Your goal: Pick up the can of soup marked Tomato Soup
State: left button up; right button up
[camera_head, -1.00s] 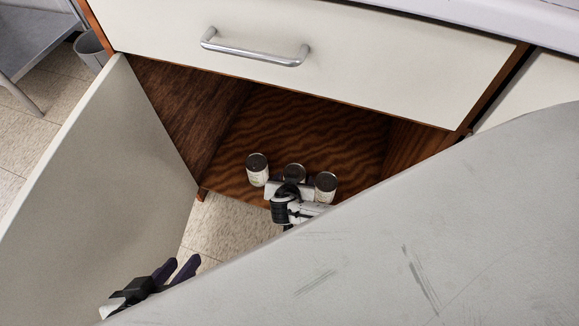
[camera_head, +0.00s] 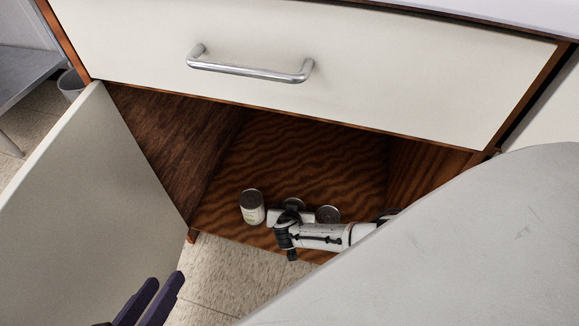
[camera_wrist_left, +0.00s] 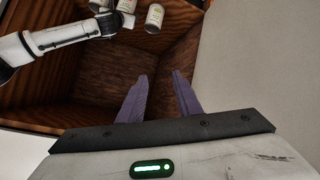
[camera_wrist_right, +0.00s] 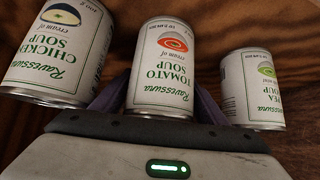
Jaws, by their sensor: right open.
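The Tomato Soup can (camera_wrist_right: 163,65) stands upright in the middle of a row of three cans; its label appears upside down in the right wrist view. In the head view this middle can (camera_head: 293,204) is mostly hidden by my right gripper (camera_head: 291,212). My right gripper is open, with one purple finger on each side of the Tomato Soup can; contact cannot be told. The chicken soup can (camera_wrist_right: 58,50) and the pea soup can (camera_wrist_right: 252,88) stand on either side of it. My left gripper (camera_head: 166,280) is open and empty near the cabinet door.
The cans stand near the front of the wooden cabinet floor (camera_head: 300,160). The cabinet door (camera_head: 90,210) is open at the left. A drawer with a metal handle (camera_head: 250,71) is above. The cabinet floor behind the cans is clear.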

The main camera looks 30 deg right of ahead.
jog(key=shift+r, duration=0.1)
jog(key=c, duration=1.2)
